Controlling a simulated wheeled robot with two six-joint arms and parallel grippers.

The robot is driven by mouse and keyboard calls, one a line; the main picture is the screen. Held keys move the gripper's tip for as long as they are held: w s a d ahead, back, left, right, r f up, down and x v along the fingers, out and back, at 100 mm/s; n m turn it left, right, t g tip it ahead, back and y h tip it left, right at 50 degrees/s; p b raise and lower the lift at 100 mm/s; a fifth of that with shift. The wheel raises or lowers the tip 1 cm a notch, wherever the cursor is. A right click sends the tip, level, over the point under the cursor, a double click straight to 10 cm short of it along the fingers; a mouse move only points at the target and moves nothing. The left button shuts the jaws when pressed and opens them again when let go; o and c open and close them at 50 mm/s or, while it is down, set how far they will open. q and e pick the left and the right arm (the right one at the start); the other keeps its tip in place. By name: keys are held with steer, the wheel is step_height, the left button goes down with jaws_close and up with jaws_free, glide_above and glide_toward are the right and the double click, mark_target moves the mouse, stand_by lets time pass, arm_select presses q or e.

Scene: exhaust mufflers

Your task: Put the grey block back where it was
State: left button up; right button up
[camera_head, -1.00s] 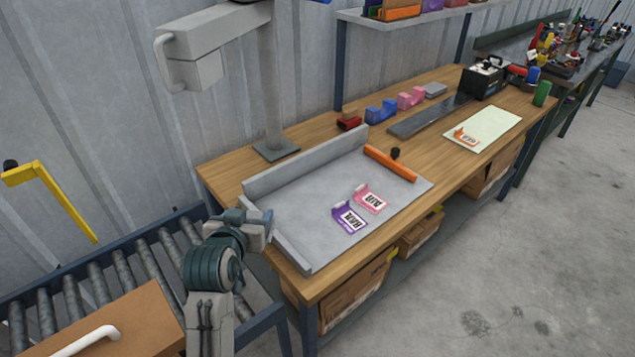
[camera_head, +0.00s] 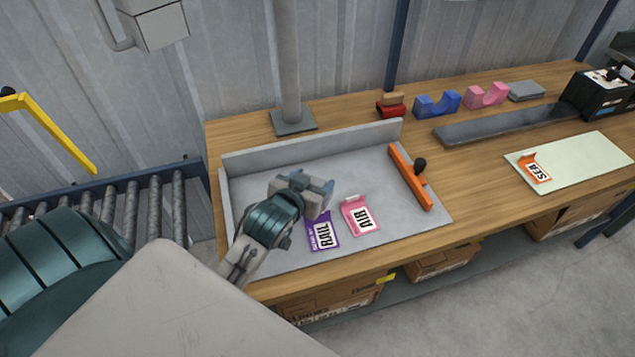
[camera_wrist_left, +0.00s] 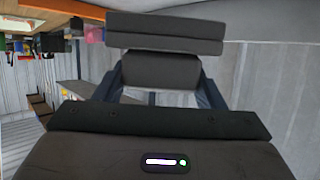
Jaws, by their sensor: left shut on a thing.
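My left gripper (camera_head: 318,192) is above the left part of the grey tray (camera_head: 280,255) on the bench, beside the purple RAIL card. It is shut on a grey block, which shows dark between the fingers in the left wrist view (camera_wrist_left: 160,70). In the head view the block is hard to tell apart from the gripper. Another flat grey piece (camera_head: 527,91) lies at the back of the bench, right of the pink cradle. My right gripper is not in view.
The purple RAIL card (camera_head: 322,232) and pink AIR card (camera_head: 362,216) lie in the tray near an orange bar (camera_head: 408,178) with a black knob. Blue (camera_head: 437,104) and pink (camera_head: 486,95) cradles stand behind. A pale board (camera_head: 585,160) with an orange SEA card lies right.

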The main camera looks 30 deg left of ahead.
arm_select(q)
steer(key=s+a+f+b, duration=0.1)
steer(key=s+a+f, duration=0.3)
steer(key=s+a, duration=0.1)
steer(key=shift+h, duration=0.3)
steer(key=w+p, duration=0.1)
steer(key=w, duration=0.3)
steer(key=w+a+p, duration=0.1)
steer(key=w, duration=0.4)
steer(key=w+f+p, duration=0.1)
steer(key=w, duration=0.4)
steer(key=shift+a, duration=0.4)
steer(key=shift+w+f, duration=0.1)
steer(key=shift+w, duration=0.15)
step_height(320, 180, down, 3)
steer(key=shift+r+p, duration=0.15)
steer(key=shift+p, duration=0.55)
steer(key=shift+f, duration=0.45)
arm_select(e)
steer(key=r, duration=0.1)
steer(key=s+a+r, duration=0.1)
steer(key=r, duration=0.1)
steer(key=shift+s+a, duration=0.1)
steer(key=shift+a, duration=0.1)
arm_select(q)
steer(key=shift+f, duration=0.1)
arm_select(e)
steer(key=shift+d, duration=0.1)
